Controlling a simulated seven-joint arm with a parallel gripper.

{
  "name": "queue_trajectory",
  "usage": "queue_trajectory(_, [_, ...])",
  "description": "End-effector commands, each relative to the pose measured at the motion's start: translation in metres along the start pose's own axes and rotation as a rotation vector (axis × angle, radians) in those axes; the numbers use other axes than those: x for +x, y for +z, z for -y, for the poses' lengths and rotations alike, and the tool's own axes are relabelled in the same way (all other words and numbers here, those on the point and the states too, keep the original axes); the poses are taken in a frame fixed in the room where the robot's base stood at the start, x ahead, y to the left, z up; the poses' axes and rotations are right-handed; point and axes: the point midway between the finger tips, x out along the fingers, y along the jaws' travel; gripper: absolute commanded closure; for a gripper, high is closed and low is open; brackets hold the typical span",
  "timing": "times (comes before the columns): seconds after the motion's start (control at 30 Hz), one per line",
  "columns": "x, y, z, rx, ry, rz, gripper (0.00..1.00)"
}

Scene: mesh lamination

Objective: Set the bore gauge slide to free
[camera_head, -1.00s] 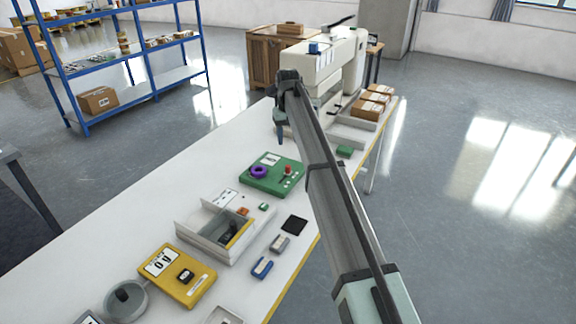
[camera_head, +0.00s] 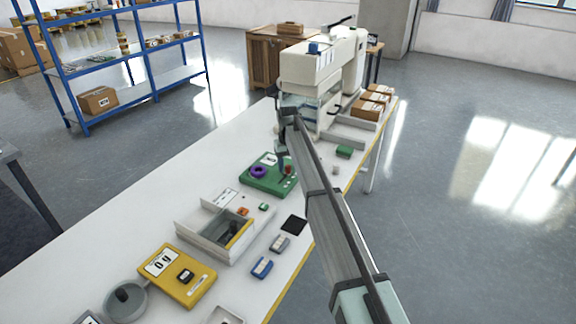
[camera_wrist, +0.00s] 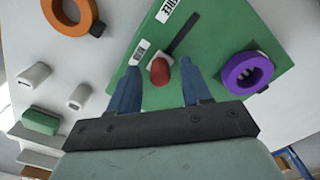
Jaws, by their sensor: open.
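The green gauge board (camera_head: 256,185) lies on the white table, with a purple ring (camera_head: 258,172) near its left side. A red slide knob (camera_wrist: 160,72) stands on the board at one end of a dark straight slot (camera_wrist: 184,34). Contact with the knob is not visible. In the head view my gripper (camera_head: 283,158) partly covers the board's far edge.
An open grey drawer box (camera_head: 190,240) and a yellow device (camera_head: 176,278) stand nearer. A black pad (camera_head: 294,224) and a blue clip (camera_head: 262,267) lie beside them. A large cream machine (camera_head: 310,65) stands beyond the board. The table's left part is clear.

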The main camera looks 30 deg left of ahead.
Motion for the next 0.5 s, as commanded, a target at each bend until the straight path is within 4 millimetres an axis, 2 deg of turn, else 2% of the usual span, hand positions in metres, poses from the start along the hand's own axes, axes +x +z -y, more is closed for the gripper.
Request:
queue_trajectory(0.2, [0.0003,-0.0001,0.0000,0.000,0.000,0.000,0.52])
queue_trajectory(0.5, [0.0002,-0.0001,0.0000,0.000,0.000,0.000,0.80])
